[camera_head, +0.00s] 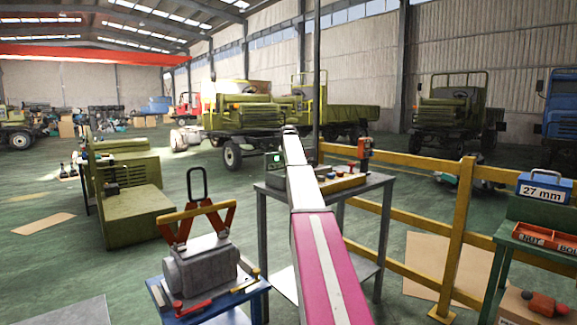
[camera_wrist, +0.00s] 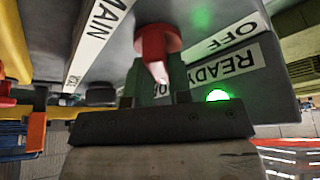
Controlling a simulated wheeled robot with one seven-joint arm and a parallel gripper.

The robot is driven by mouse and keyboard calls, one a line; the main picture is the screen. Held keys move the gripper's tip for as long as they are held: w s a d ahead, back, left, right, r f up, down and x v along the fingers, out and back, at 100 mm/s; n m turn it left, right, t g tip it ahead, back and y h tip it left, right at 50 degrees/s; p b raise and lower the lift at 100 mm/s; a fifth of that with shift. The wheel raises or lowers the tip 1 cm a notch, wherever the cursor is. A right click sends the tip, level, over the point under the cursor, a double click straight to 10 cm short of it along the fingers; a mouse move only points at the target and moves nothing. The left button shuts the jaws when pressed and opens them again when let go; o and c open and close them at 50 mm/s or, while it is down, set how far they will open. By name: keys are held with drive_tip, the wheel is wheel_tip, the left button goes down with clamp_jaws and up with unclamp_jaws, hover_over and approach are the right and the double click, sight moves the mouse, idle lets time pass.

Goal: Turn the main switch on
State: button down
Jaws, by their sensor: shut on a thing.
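The main switch has a red handle (camera_wrist: 152,42) with a paler tip, mounted on a grey panel (camera_wrist: 190,20) in the wrist view. Labels around it read MAIN (camera_wrist: 100,25), OFF (camera_wrist: 229,35) and READY (camera_wrist: 225,63). Another label beside READY is mostly hidden by my gripper. A green lamp (camera_wrist: 217,95) glows beside READY. My gripper (camera_wrist: 157,82) is shut on the switch handle, its fingers on either side of the tip. In the head view, a small dark box with a green glow (camera_head: 273,160) stands on the grey table; my arm hides the gripper there.
A blue cart (camera_head: 210,306) with a grey casting (camera_head: 200,267) stands at front left. A yellow fence (camera_head: 455,235) and a green bench (camera_head: 545,240) stand at right. Trucks are behind.

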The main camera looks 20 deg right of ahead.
drive_tip(key=shift+m+h, duration=0.3)
drive_tip(key=shift+m, duration=0.4)
drive_tip(key=c, duration=1)
unclamp_jaws()
drive_tip(key=shift+c, duration=0.2)
drive_tip(key=v, duration=1.1)
drive_tip(key=shift+w, duration=0.2)
drive_tip(key=shift+s, duration=0.1)
